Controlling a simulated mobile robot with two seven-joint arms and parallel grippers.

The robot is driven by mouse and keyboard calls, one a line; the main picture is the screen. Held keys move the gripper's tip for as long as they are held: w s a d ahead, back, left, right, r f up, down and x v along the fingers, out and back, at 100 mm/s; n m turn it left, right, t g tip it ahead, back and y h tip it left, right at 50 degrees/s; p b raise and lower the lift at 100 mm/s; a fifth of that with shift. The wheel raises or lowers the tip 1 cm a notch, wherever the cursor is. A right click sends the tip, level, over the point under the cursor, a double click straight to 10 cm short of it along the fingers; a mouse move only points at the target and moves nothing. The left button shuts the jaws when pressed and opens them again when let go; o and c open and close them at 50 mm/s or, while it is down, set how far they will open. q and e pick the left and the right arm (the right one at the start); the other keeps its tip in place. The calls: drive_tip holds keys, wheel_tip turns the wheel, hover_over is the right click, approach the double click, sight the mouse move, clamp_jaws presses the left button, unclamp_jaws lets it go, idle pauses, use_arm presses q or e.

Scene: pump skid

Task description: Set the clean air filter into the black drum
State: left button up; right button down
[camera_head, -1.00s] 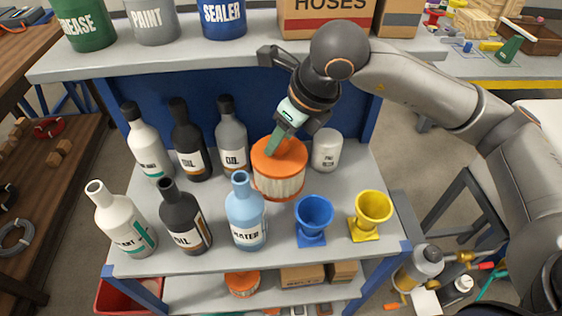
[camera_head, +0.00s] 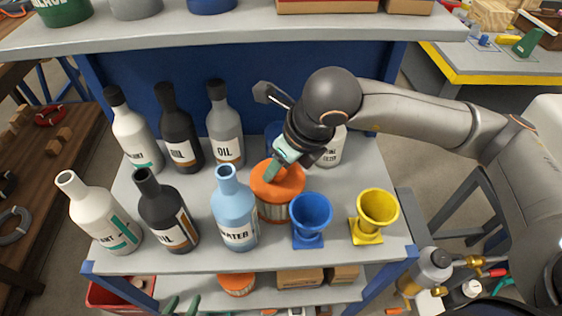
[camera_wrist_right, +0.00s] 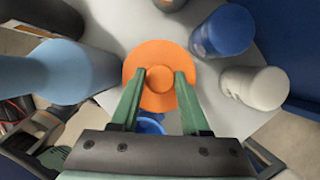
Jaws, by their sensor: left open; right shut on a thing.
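An air filter (camera_head: 277,190) with an orange top and a pale pleated side is behind the blue cup on the grey shelf. My right gripper (camera_head: 272,172) is above it, shut on the raised knob of its top. In the right wrist view, the green fingers flank the knob of the orange top (camera_wrist_right: 158,55). I cannot tell whether the filter touches the shelf. A second orange-topped filter (camera_head: 237,284) is on the lower shelf. I cannot tell from looks which is clean. My left gripper (camera_head: 182,304) is at the bottom edge, open and empty. I see no black drum.
A light blue water bottle (camera_head: 236,210) stands close left of the filter, the blue cup (camera_head: 311,216) in front, and a yellow cup (camera_head: 374,214) at right. A white canister (camera_head: 331,150) and a blue container (camera_wrist_right: 225,32) stand behind. Several bottles crowd the left side.

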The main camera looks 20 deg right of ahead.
drive_tip(key=shift+f, duration=0.15)
drive_tip(key=shift+c, duration=1.9)
unclamp_jaws()
